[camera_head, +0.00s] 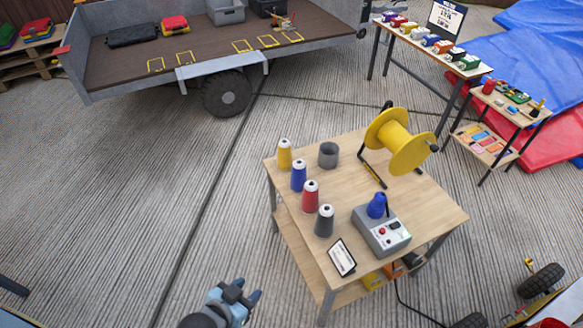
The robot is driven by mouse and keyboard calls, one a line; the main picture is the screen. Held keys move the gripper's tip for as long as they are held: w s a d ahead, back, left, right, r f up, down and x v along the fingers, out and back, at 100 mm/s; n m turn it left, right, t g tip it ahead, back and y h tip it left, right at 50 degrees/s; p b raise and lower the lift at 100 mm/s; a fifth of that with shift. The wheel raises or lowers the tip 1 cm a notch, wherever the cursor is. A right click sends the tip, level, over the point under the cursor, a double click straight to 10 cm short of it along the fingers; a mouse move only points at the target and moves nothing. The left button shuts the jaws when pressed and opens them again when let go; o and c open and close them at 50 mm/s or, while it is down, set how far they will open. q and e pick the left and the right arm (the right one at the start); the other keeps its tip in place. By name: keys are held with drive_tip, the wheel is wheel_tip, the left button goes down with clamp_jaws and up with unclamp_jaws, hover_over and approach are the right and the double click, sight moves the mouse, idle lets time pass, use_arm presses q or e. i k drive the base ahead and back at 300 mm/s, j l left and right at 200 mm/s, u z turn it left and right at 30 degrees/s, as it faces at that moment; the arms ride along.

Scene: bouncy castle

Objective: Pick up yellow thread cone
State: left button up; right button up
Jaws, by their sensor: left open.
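The yellow thread cone (285,155) stands upright near the back left corner of the wooden table (420,210). It is the farthest in a row of cones, with a blue cone (298,176), a red cone (311,197) and a dark grey cone (324,221) in front of it. My left gripper (248,296) is at the bottom of the view, left of the table's front end. It is open with nothing between its fingers, well apart from the yellow cone. My right gripper is not in view.
On the table are a grey cup (328,155), a yellow reel (400,146) on a stand, a grey control box (380,231) and a small sign (341,257). A trailer (200,50) stands behind. The ground left of the table is clear.

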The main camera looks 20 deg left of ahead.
sight(284, 162)
drive_tip(key=z, duration=0.4)
drive_tip(key=l+z, duration=0.1)
drive_tip(key=z, duration=0.75)
drive_tip(key=l+z, duration=0.1)
drive_tip(key=z, duration=0.75)
drive_tip(key=u, duration=2.8)
drive_tip(key=i+j+z, duration=0.2)
drive_tip(key=z, duration=0.45)
drive_tip(key=i+j+z, duration=0.15)
drive_tip(key=j, duration=0.15)
drive_tip(key=i+j+z, duration=0.1)
drive_tip(key=j, duration=0.25)
drive_tip(key=i+j+z, duration=0.15)
drive_tip(key=j, duration=0.2)
